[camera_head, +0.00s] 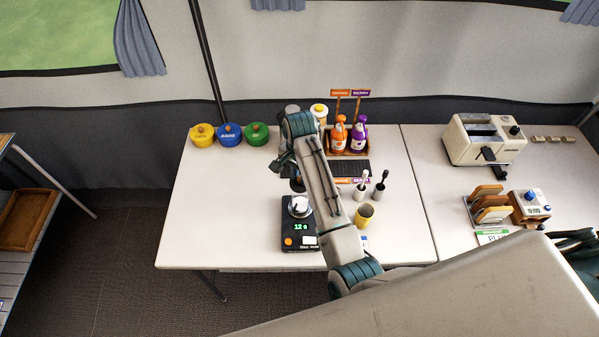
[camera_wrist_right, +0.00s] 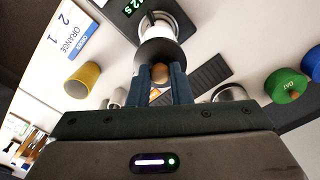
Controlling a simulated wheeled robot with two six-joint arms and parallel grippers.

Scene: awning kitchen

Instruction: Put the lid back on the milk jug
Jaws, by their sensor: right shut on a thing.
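My right gripper (camera_wrist_right: 162,82) is shut on a light brown knob (camera_wrist_right: 160,73) of a dark round piece that looks like a lid (camera_wrist_right: 153,52). In the head view the gripper (camera_head: 296,172) is partly hidden by its own arm. The lid hangs near a silver vessel (camera_wrist_right: 182,24) on the scale; I cannot tell if they touch. The vessel also shows in the head view (camera_head: 299,206). A grey container (camera_head: 292,109) stands at the back, also in the wrist view (camera_wrist_right: 231,93). I cannot tell which is the milk jug. My left gripper is out of view.
Yellow (camera_head: 203,136), blue (camera_head: 229,135) and green (camera_head: 256,135) lidded pots stand at the back left. A yellow cup (camera_head: 364,215) and orange and purple bottles (camera_head: 359,136) stand to the right. The table's left front is clear.

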